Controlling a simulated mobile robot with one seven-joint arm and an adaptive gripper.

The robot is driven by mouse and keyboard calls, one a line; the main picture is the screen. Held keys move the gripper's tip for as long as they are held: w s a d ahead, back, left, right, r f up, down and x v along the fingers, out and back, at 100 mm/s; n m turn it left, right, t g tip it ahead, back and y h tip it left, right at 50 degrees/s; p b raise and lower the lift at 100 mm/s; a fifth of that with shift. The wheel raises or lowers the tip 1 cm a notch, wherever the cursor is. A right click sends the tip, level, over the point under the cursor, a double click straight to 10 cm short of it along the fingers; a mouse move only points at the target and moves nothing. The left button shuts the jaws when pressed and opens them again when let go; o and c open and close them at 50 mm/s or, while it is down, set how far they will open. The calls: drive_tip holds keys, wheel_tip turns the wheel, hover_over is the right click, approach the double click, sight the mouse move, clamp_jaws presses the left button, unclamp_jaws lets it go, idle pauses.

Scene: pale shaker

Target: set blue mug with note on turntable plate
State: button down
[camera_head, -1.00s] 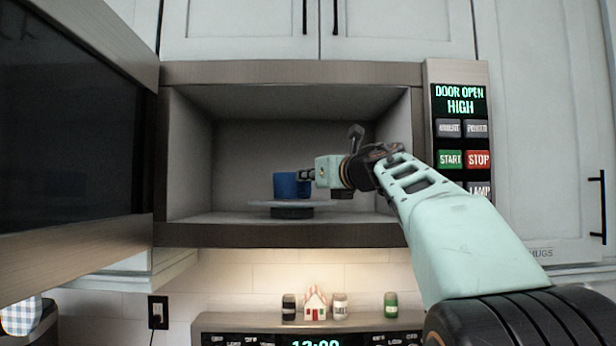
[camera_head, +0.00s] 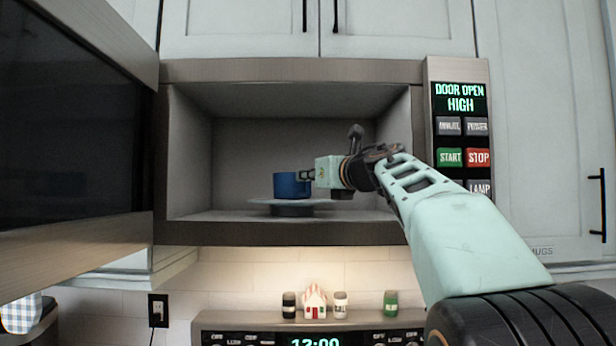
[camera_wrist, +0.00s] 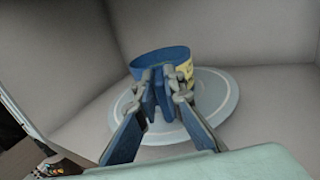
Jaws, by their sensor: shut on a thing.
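The blue mug (camera_head: 289,186) is inside the open microwave, upright, at the turntable plate (camera_head: 322,202). In the wrist view the mug (camera_wrist: 150,60) shows its open rim, with a yellow note (camera_wrist: 185,69) on its right side. The round plate (camera_wrist: 215,100) lies beneath it there. My gripper (camera_head: 304,175) reaches in from the right and is shut on the mug's near side; in the wrist view the fingers (camera_wrist: 163,85) meet there. The fingers hide part of the mug, and whether its base fully rests on the plate is hard to tell.
The microwave door (camera_head: 70,130) stands open at the left. The control panel (camera_head: 461,140) on the right reads "DOOR OPEN HIGH". Small jars and a toy house (camera_head: 315,302) stand below on the stove's top.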

idle(0.8)
drive_tip(key=c, duration=2)
unclamp_jaws()
drive_tip(key=shift+f, duration=0.1)
drive_tip(key=shift+o, duration=0.3)
drive_tip(key=shift+f, duration=0.1)
drive_tip(key=o, duration=0.5)
drive_tip(key=shift+o, duration=0.2)
drive_tip(key=shift+s, duration=0.1)
drive_tip(key=b+v, duration=0.2)
drive_tip(key=v, duration=0.5)
drive_tip(key=shift+s, duration=0.1)
